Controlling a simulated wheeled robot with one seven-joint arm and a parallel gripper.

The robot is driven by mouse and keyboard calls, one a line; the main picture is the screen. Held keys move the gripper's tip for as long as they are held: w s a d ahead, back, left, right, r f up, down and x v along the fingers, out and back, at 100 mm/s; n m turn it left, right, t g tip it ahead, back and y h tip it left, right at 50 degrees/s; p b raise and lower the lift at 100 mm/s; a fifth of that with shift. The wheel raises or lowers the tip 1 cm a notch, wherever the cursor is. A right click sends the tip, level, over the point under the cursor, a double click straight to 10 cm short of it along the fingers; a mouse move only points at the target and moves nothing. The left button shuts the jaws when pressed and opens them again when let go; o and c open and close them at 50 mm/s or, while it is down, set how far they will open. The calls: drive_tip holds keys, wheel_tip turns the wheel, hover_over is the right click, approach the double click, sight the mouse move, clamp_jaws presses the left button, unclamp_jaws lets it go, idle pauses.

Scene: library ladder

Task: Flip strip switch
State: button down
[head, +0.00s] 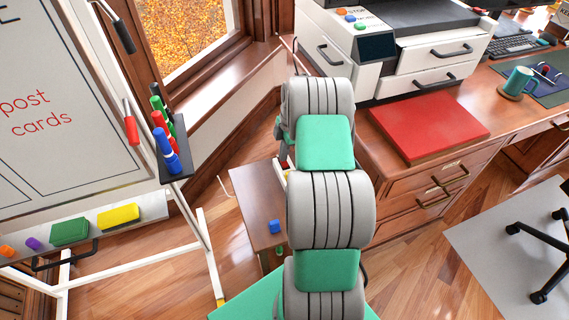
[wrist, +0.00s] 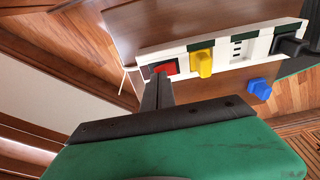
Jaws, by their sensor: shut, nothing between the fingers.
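The white power strip (wrist: 222,51) lies across the upper part of the wrist view on a brown wooden surface. Its red switch (wrist: 165,68) is at the strip's left end. A yellow plug (wrist: 201,63) sits beside the switch, then a free socket, then a black plug (wrist: 290,46) at the right. My gripper (wrist: 160,79) is shut and empty, with its dark fingertips right at the near edge of the red switch. I cannot tell whether they touch it. In the head view my arm hides the gripper and most of the strip.
A blue object (wrist: 260,89) lies near the strip; it also shows on the low wooden table (head: 243,198). The whiteboard stand (head: 208,255) is at left, the desk drawers (head: 425,190) at right. A red box (head: 428,125) lies on the desk.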

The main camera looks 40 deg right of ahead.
drive_tip(key=shift+f+b, duration=0.3)
drive_tip(key=shift+f, duration=0.15)
drive_tip(key=shift+r, duration=0.1)
drive_tip(key=shift+r+p, duration=1.95)
drive_tip(key=shift+r, duration=1.55)
drive_tip(key=s+a+r+m+t+h+p, duration=0.1)
drive_tip(key=s+a+r+m+p, duration=0.15)
drive_tip(key=a+r, duration=0.65)
drive_tip(key=s+a+r+m+p, duration=0.1)
drive_tip(key=a+r+m+p, duration=0.4)
drive_tip(key=r, duration=0.8)
drive_tip(key=s+a+r+m+t+p, duration=0.1)
drive_tip(key=s+a+r+m+p, duration=0.1)
drive_tip(key=s+a, duration=0.4)
drive_tip(key=s+a+r+m+p, duration=0.3)
drive_tip(key=s+a+r+m, duration=0.2)
drive_tip(key=s+r, duration=0.2)
drive_tip(key=shift+s+a+t+h, duration=0.4)
drive_tip(key=shift+s, duration=0.15)
